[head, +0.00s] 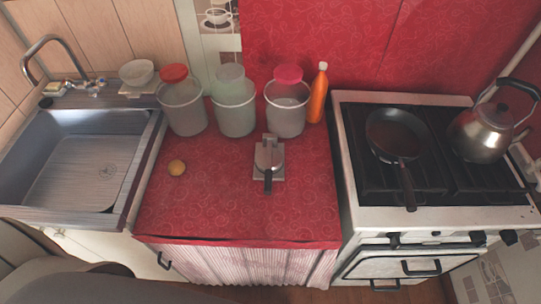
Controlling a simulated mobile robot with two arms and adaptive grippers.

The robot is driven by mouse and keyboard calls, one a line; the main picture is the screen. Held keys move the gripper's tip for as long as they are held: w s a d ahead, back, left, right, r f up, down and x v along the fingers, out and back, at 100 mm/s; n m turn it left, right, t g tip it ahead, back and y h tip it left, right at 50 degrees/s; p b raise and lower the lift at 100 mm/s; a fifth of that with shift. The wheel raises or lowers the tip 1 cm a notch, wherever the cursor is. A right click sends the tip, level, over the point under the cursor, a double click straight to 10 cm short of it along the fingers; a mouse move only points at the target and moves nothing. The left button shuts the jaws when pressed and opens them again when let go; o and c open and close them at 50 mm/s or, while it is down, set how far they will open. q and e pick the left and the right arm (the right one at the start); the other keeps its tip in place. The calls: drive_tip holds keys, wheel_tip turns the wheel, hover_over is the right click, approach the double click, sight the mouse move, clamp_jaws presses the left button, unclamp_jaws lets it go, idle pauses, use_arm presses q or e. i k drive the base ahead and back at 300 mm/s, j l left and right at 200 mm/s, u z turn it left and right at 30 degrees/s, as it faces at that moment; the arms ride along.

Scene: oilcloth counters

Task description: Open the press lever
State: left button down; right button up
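The press (268,158) is a small grey metal device on the red oilcloth counter (222,205), right of the counter's middle. Its lever, with a black handle (268,182), lies over the top of the press and points toward the counter's front edge. It looks folded down, though the press is small in view. Neither of my grippers shows in the head view.
Several jars (234,108) and an orange bottle (318,95) stand behind the press. A sink (75,165) is at left. A stove (440,215) with a pan (396,136) and kettle (485,132) is at right. The counter's front is clear.

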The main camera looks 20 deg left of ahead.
sight(269, 160)
drive_tip(key=k+l+u, duration=0.3)
drive_tip(key=l, duration=0.25)
drive_tip(key=k+l+u, duration=0.3)
drive_tip(key=l, duration=0.2)
